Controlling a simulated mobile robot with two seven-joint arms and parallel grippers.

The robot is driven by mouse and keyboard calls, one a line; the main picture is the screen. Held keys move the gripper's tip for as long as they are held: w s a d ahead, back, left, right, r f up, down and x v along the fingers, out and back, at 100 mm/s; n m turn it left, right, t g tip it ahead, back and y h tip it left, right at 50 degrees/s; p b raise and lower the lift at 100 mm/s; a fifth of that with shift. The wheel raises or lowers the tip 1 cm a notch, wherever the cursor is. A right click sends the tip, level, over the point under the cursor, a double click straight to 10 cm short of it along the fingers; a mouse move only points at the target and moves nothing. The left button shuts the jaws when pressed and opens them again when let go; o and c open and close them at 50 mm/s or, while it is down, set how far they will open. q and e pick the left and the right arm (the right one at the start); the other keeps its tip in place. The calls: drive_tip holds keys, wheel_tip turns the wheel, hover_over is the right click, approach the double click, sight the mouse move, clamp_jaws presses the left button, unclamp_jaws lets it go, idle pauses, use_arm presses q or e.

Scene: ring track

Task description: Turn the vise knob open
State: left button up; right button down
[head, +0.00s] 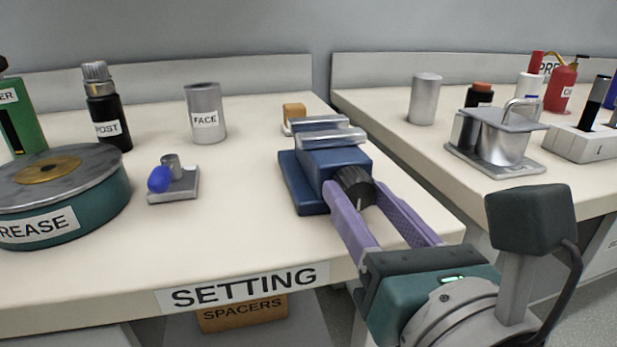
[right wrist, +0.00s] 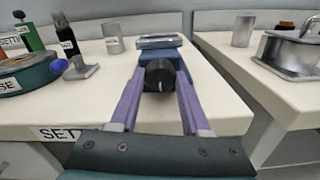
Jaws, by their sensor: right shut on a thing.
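The blue vise (head: 335,163) stands near the right end of the table marked SETTING, with two silver jaw bars (head: 329,137) on top and a narrow gap between them. Its black ribbed knob (head: 353,184) faces me; it also shows in the right wrist view (right wrist: 159,75), with a pale mark line low on its face. My right gripper (head: 351,190) has its purple fingers on either side of the knob and is shut on it. The far side of the knob is hidden. My left gripper is not in view.
A small orange block (head: 294,111) sits behind the vise. A grey FACE cylinder (head: 205,115), a small fixture with a blue knob (head: 175,182) and a large round GREASE tin (head: 72,205) stand to the left. A gap separates this table from the right-hand one (head: 400,115).

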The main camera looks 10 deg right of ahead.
drive_tip(key=shift+n, duration=0.3)
drive_tip(key=shift+r+n+p, duration=0.1)
drive_tip(key=shift+n+p, duration=0.4)
drive_tip(key=shift+n, duration=0.5)
drive_tip(key=n+p, duration=0.1)
drive_tip(key=n, duration=0.3)
drive_tip(key=shift+p, duration=0.35)
drive_tip(key=n+p, duration=0.2)
drive_tip(key=n, duration=0.4)
drive_tip(key=shift+n+p, duration=0.3)
drive_tip(key=shift+n, duration=0.1)
drive_tip(key=n+p, duration=0.1)
drive_tip(key=n, duration=0.2)
drive_tip(key=shift+p, duration=0.3)
drive_tip(key=n+p, duration=0.1)
drive_tip(key=n, duration=0.3)
drive_tip(key=n+p, duration=0.2)
drive_tip(key=n, duration=0.3)
drive_tip(key=shift+n, duration=0.4)
